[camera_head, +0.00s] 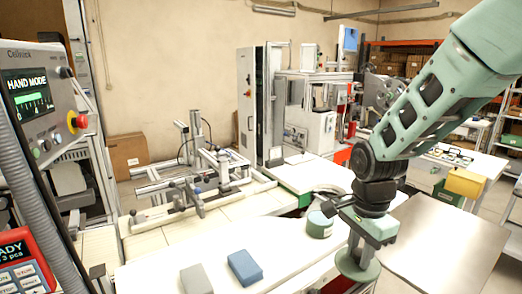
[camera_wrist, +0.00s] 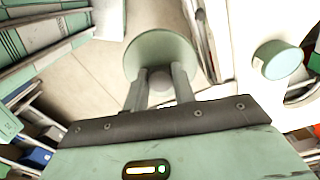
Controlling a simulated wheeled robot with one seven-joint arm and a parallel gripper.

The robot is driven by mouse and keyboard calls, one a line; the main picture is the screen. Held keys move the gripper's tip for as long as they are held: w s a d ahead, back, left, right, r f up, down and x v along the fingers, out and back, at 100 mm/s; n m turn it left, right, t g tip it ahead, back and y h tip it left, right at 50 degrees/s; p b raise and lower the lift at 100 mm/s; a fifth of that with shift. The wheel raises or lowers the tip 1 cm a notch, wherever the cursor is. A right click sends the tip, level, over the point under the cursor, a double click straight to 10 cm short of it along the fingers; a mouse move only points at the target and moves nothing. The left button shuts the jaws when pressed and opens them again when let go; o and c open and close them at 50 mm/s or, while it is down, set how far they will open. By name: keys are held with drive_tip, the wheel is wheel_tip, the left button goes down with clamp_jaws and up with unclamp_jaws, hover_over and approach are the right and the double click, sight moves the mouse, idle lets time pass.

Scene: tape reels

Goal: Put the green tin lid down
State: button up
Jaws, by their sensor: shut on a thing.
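The green tin lid (camera_head: 357,268) is a pale green disc below my gripper (camera_head: 363,247) in the head view. In the wrist view the lid (camera_wrist: 150,46) shows beyond the fingertips of my gripper (camera_wrist: 160,80), which are shut on it. It appears held in the air by the right edge of the white table, with floor behind it in the wrist view. A round green tin (camera_head: 320,225) stands on the table, left of and farther back than the lid. This tin (camera_wrist: 277,60) is to the right in the wrist view, apart from the lid.
A blue block (camera_head: 245,267) and a grey block (camera_head: 196,279) lie on the white table (camera_head: 150,275). An aluminium fixture (camera_head: 200,185) stands at its back left. A bare grey-beige worktop (camera_head: 445,245) is at the right. The white table between blocks and tin is clear.

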drive_tip(key=d+f+n+b, duration=0.1)
drive_tip(key=d+f+n, duration=0.3)
drive_tip(key=f, duration=0.4)
drive_tip(key=d+f+n+b, duration=0.2)
drive_tip(key=d+f+n, duration=0.2)
drive_tip(key=f, duration=0.4)
drive_tip(key=d+f+n+b, duration=0.1)
drive_tip(key=d+f+n, duration=0.3)
drive_tip(key=f, duration=0.5)
drive_tip(key=shift+n+b, duration=0.35)
drive_tip(key=shift+n, duration=0.45)
drive_tip(key=shift+s+a, duration=0.1)
drive_tip(key=shift+s, duration=0.05)
